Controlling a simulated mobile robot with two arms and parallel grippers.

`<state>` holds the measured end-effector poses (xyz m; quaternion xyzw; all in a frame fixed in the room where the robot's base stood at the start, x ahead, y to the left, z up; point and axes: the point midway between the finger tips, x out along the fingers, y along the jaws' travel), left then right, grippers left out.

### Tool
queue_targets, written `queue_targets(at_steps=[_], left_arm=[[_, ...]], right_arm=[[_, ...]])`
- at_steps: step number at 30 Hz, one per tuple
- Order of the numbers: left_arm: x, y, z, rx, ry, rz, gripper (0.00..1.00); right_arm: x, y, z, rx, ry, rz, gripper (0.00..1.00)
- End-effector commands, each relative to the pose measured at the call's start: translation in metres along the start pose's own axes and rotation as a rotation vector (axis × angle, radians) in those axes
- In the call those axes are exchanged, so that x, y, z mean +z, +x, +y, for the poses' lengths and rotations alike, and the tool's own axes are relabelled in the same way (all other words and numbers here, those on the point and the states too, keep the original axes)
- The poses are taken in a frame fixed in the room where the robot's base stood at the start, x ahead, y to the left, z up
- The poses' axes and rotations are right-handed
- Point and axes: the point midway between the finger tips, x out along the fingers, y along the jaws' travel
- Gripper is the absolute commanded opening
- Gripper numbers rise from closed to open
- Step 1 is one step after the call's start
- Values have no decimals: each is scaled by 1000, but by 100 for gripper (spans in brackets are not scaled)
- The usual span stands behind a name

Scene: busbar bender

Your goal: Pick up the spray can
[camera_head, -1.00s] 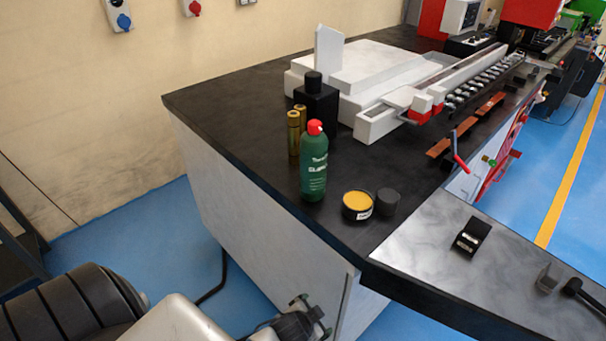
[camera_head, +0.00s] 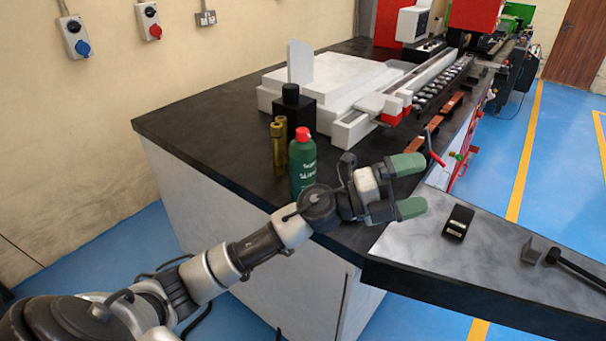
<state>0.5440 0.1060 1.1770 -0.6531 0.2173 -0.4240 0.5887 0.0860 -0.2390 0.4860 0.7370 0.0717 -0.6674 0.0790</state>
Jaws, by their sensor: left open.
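The spray can (camera_head: 301,161) is green with a red cap and white lettering. It stands upright on the black worktop, near its front edge. Its lower right part is hidden behind my left arm. My left gripper (camera_head: 418,186) is in front of the can and to its right, with its two green-tipped fingers spread apart and nothing between them. The fingers point right, away from the can. My right gripper is not in view.
Two brass cylinders (camera_head: 279,149) and a black bottle (camera_head: 293,110) stand close behind the can. A small black block (camera_head: 458,221) lies on the metal surface (camera_head: 420,240) at right.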

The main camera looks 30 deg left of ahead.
Motion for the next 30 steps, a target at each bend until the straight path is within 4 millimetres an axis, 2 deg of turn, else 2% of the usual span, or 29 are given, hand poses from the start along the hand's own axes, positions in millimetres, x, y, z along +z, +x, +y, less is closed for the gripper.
queue_targets(at_steps=[1, 3, 5, 7, 11, 12, 15, 18, 21, 23, 26, 30], left_arm=[[1, 6, -6, 77, 116, 106, 98], [3, 6, -6, 219, 262, 242, 98], [12, 0, -4, 365, 376, 334, 98], [32, -13, -3, 558, 494, 410, 98], [87, -56, -20, 964, 654, 446, 98], [105, -72, -29, 1088, 680, 431, 98], [141, -110, -59, 1350, 706, 365, 98], [163, -142, -87, 1536, 695, 287, 98], [174, -161, -105, 1645, 674, 233, 98], [177, -168, -109, 1679, 665, 215, 98], [182, -172, -102, 1698, 657, 208, 98], [189, -173, -80, 1696, 658, 213, 98]], right_arm=[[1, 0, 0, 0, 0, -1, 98], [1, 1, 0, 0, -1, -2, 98], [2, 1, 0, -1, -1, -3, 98], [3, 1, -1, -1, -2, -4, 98], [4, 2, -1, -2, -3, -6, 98], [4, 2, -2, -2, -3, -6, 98], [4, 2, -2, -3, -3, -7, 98], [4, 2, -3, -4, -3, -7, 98], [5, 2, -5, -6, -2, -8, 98], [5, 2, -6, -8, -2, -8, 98], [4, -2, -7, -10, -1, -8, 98], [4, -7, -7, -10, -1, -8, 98]])
